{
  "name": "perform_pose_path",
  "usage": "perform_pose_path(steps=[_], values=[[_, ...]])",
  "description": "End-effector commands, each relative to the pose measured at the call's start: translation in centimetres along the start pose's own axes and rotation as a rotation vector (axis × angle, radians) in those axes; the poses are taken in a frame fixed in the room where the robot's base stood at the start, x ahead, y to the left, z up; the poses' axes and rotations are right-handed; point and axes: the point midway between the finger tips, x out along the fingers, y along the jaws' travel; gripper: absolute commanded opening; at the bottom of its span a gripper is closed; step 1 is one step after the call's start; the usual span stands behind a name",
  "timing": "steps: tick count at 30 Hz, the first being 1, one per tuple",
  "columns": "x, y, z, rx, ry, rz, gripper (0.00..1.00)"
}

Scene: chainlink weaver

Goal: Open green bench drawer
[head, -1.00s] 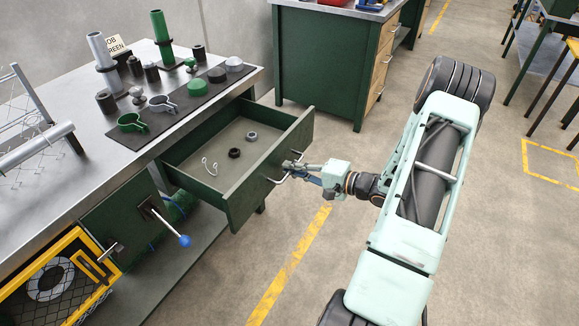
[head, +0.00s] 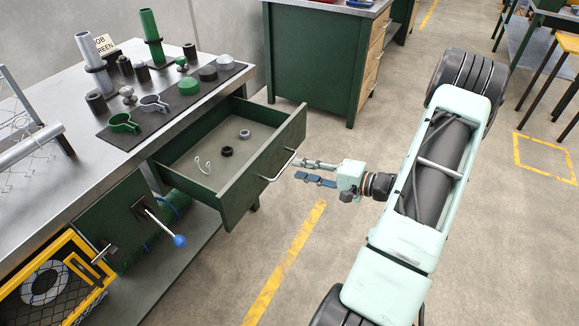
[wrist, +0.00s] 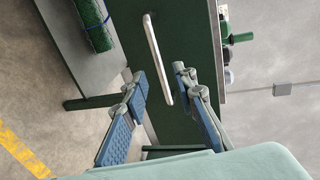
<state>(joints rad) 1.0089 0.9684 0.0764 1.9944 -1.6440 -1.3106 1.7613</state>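The green bench drawer (head: 265,168) is pulled well out of the workbench. Inside it lie a dark ring (head: 227,151), a grey ring (head: 245,134) and a bent wire piece (head: 203,165). Its silver bar handle (head: 279,167) is on the front face and also shows in the wrist view (wrist: 157,58). My gripper (head: 299,172) is open and empty, just to the right of the handle and apart from it. In the wrist view its two blue-padded fingers (wrist: 163,88) are spread, with the near end of the handle between or just beyond their tips.
The steel benchtop (head: 60,185) carries a dark mat with clamps and caps, and upright tubes. A lever with a blue knob (head: 179,241) sticks out below it, left of the drawer. Another green bench (head: 312,62) stands behind. The floor around my arm is clear.

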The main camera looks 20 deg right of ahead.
Motion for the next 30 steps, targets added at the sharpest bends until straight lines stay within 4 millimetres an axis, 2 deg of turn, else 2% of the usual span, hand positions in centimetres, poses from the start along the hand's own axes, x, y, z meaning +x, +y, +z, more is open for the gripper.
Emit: perform_pose_path(steps=[1,4,10,15,30], values=[[-1.2,0.0,-0.1,0.000,0.004,0.001,0.26],[-3.1,0.0,-0.1,0.000,0.003,0.001,0.26],[-5.4,0.0,0.0,-0.001,0.000,-0.001,0.26],[-5.8,0.0,0.0,-0.001,0.000,-0.001,0.26],[-5.6,-0.1,-0.3,-0.009,0.007,0.010,0.26]])
